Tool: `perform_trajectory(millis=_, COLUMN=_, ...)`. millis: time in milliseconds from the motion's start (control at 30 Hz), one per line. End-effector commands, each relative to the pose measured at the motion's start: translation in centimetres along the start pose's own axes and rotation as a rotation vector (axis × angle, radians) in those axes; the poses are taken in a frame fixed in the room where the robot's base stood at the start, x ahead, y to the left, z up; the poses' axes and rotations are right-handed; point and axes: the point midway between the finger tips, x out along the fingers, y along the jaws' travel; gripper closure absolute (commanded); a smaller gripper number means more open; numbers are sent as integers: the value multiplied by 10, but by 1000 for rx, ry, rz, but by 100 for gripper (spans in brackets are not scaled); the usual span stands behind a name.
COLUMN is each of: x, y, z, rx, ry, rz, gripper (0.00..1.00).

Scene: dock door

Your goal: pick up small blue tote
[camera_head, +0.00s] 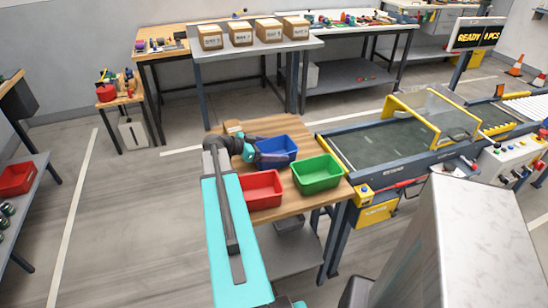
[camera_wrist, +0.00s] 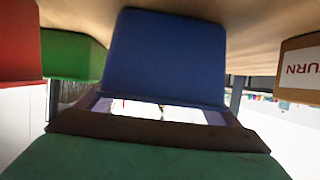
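The small blue tote (camera_head: 277,152) stands upright on the wooden table, behind the red and green totes. In the wrist view the tote (camera_wrist: 166,55) fills the upper middle, seen from very close. My gripper (camera_head: 254,154) is at the left end of the blue tote, low over the table. In the wrist view my gripper (camera_wrist: 163,106) has its pale fingers spread wide, one on each side below the tote, and looks open. The fingertips are partly hidden, and I cannot tell whether they touch the tote.
A red tote (camera_head: 262,189) and a green tote (camera_head: 318,174) stand close by on the same wooden table (camera_head: 290,209). A small cardboard box (camera_head: 233,126) is at the table's back left. A conveyor (camera_head: 385,146) with yellow guards adjoins on the right.

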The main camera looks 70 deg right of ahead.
Motion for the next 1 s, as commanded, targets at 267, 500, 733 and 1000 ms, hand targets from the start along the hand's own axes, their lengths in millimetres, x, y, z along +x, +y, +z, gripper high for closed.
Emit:
perform_trajectory(millis=267, x=0, y=0, z=0, rx=0, ry=1, rz=1, gripper=41)
perform_trajectory(millis=500, x=0, y=0, z=-3, rx=1, ry=1, rz=1, gripper=41)
perform_trajectory(millis=733, x=-6, y=0, z=-15, rx=3, ry=1, rz=1, gripper=41)
perform_trajectory(millis=1000, x=-17, y=0, z=-42, rx=4, ry=1, rz=0, gripper=41)
